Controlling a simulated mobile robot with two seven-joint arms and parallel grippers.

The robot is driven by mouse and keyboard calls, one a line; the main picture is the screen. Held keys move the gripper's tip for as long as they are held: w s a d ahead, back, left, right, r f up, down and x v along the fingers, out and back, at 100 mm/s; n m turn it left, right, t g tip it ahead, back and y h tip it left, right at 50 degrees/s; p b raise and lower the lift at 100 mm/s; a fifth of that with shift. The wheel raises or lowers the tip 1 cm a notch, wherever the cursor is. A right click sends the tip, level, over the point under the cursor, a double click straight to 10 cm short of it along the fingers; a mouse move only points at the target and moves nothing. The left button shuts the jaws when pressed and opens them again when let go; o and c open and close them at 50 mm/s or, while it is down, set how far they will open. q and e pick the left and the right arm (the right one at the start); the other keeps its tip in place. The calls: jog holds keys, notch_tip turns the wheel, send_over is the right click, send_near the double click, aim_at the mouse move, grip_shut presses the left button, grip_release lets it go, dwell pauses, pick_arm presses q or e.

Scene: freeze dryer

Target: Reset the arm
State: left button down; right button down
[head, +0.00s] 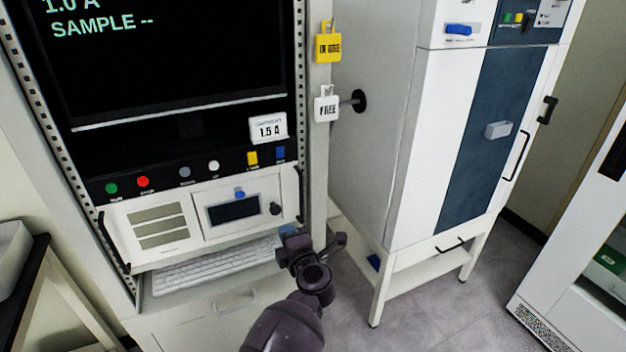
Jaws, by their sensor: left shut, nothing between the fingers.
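My left arm (285,328) comes up from the bottom middle of the head view. My left gripper (297,240) is dark, shut and empty. It appears in front of the right end of the keyboard shelf, and I cannot tell its exact distance from the rack. My right gripper is not in view.
The instrument rack with a black screen (180,60) and a keyboard (205,270) stands at left. A yellow tag (328,47) and a white "FREE" tag (326,106) hang on its post. The freeze dryer cabinet (432,150) stands right of it. Grey floor (425,305) is clear.

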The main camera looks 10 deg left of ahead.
pick_arm(q)
jog(key=s+a+f+m+g+h, duration=0.1)
jog(key=s+a+f+m+h, duration=0.2)
jog(key=s+m, duration=0.5)
jog(key=s+a+f+m+g+h, duration=0.1)
jog(key=s+a+f+m+h, duration=0.2)
jog(key=s+f+m, duration=0.4)
jog(key=s+a+f+m+g+h, duration=0.1)
jog(key=s+a+f+m+h, duration=0.2)
jog(key=s+m, duration=0.7)
jog(key=s+a+f, duration=0.2)
jog(key=s, duration=0.3)
jog(key=shift+s+a+m+h, duration=0.3)
jog(key=shift+s+a+m, duration=0.05)
jog(key=shift+s+m, duration=0.05)
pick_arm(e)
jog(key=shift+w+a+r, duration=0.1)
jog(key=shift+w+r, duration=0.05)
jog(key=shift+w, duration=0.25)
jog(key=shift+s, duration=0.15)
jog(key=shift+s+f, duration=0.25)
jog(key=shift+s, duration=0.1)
